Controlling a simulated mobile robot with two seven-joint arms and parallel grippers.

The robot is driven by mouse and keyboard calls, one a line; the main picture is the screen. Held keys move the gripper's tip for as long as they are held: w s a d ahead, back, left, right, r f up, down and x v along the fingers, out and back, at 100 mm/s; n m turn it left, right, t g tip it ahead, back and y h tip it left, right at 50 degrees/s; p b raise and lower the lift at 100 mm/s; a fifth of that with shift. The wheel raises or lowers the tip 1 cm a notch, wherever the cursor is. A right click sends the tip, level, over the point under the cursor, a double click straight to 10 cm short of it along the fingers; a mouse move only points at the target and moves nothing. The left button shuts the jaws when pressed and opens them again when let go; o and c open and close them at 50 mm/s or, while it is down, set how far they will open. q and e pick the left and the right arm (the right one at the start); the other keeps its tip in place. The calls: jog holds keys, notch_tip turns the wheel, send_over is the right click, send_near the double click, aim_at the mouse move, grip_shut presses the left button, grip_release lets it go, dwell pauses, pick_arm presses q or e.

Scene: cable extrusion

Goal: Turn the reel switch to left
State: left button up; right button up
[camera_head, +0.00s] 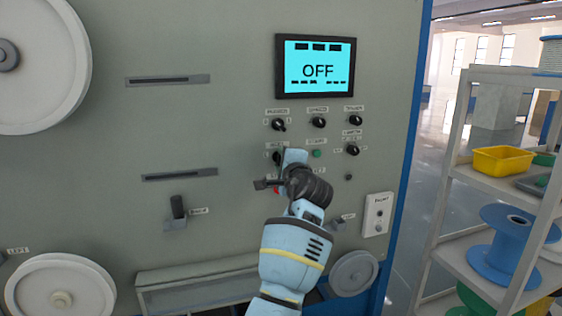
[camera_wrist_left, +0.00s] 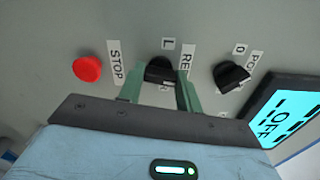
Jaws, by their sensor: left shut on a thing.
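The reel switch (camera_head: 276,157) is a black rotary knob on the grey machine panel, in the row below the top knobs. In the left wrist view the reel switch (camera_wrist_left: 160,68) sits between the two green fingers, beside the labels "L" and "RE…". My left gripper (camera_wrist_left: 160,88) is shut on it. In the head view the left gripper (camera_head: 282,158) reaches the panel from below and covers part of the knob. Its lower part is hidden, so I cannot tell which way it points. My right gripper is not in view.
A screen (camera_head: 318,68) above reads "OFF". A power knob (camera_wrist_left: 232,75) and a red stop button (camera_wrist_left: 87,68) flank the reel switch. Other black knobs (camera_head: 318,122) and a green button (camera_head: 317,153) are close by. A shelf (camera_head: 480,235) with spools stands right.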

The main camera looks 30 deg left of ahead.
pick_arm(q)
jog(key=shift+n+b, duration=0.9)
jog(key=shift+n, duration=4.5)
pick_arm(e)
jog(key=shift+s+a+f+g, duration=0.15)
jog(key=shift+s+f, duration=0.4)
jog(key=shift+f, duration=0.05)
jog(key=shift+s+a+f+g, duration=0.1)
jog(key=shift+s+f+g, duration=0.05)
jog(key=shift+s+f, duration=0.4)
pick_arm(q)
jog(key=o, duration=1)
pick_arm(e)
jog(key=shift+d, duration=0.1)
pick_arm(q)
jog(key=shift+v, duration=3.95)
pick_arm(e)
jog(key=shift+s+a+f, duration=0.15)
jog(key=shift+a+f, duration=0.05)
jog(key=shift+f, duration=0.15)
